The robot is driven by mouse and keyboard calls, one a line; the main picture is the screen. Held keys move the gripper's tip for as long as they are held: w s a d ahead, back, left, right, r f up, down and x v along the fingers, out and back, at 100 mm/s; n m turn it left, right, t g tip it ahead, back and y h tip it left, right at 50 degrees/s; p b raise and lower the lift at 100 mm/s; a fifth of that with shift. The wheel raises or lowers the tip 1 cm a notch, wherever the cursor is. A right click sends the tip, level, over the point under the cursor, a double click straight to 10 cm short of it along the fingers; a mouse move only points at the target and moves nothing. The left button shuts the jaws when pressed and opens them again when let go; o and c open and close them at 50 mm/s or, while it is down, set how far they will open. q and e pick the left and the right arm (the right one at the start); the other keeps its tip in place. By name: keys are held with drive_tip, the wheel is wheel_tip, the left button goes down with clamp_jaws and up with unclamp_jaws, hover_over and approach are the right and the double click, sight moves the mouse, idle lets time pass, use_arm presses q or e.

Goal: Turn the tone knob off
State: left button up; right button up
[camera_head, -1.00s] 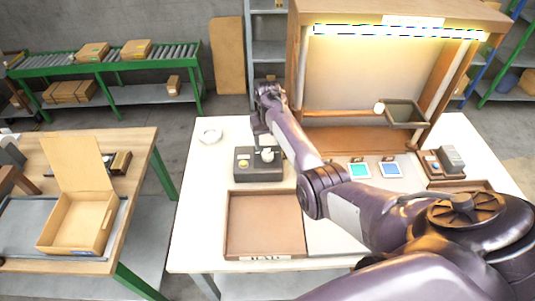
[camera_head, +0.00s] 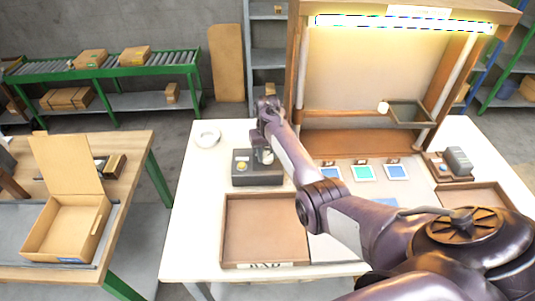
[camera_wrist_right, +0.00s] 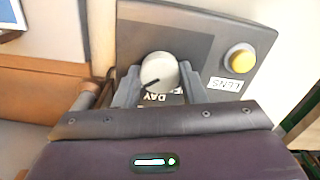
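The tone knob (camera_wrist_right: 158,72) is a round pale grey knob with a dark pointer line, on a dark control box (camera_head: 250,180). In the right wrist view the pointer slants toward the lower left, near a partly covered label reading "DAY". My right gripper (camera_wrist_right: 160,75) is over the box with one finger on each side of the knob. The fingers look open around it; whether they touch its sides is hard to tell. In the head view the right gripper (camera_head: 265,147) partly covers the knob (camera_head: 266,156). My left gripper is not in view.
A yellow button (camera_wrist_right: 239,58) labelled "LENS" is beside the knob on the same box. A brown tray (camera_head: 230,232) lies in front of the box and a white ring-shaped dish (camera_head: 207,136) behind left. A wooden lit booth (camera_head: 298,60) stands right of the gripper.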

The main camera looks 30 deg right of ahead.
drive_tip(key=c, duration=0.3)
drive_tip(key=n+p, duration=0.1)
drive_tip(key=n, duration=0.2)
drive_tip(key=shift+r+n+p, duration=0.1)
drive_tip(key=shift+n+p, duration=0.3)
drive_tip(key=n+p, duration=0.1)
drive_tip(key=n, duration=1)
drive_tip(key=n+b, duration=0.1)
drive_tip(key=n, duration=0.3)
drive_tip(key=shift+n, duration=0.7)
